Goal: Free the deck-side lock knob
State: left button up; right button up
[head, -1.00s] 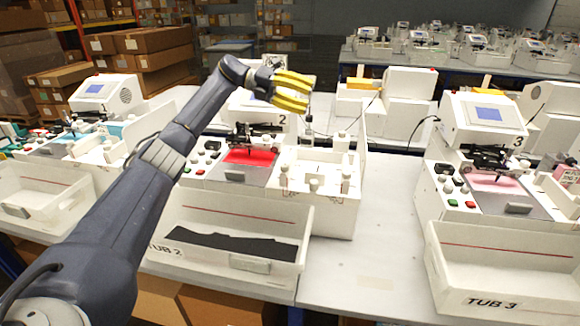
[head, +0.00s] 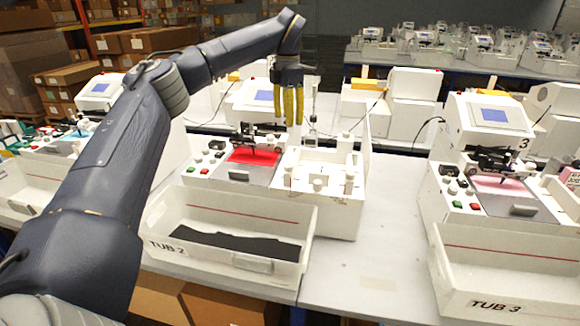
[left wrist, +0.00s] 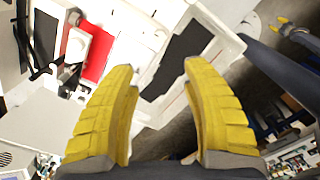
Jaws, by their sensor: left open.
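Plotter 2 (head: 215,175) stands mid-bench with a red drawing area (head: 252,157), which also shows in the left wrist view (left wrist: 98,55). A black pen carriage (head: 255,135) spans its back. To the right is a white deck (head: 325,205) with several small white knobs or posts (head: 318,185); I cannot tell which one is the lock knob. My left gripper (head: 289,120) points down, open and empty, above the back of the deck. Its yellow fingers stand apart in the left wrist view (left wrist: 158,70). A small yellow-tipped gripper (left wrist: 283,21), apparently my right one, shows there at upper right.
Tub 2 (head: 170,248), with a dark sheet inside, stands in front of plotter 2. Plotter 3 (head: 490,115) and tub 3 (head: 490,300) are to the right. Bare bench (head: 375,245) lies between them. A tall white panel edges the deck's right side.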

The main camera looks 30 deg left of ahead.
aim_at(288, 165)
pick_arm(q)
notch_tip(288, 165, down, 17)
jog(key=shift+f, duration=0.1)
dwell(0.6)
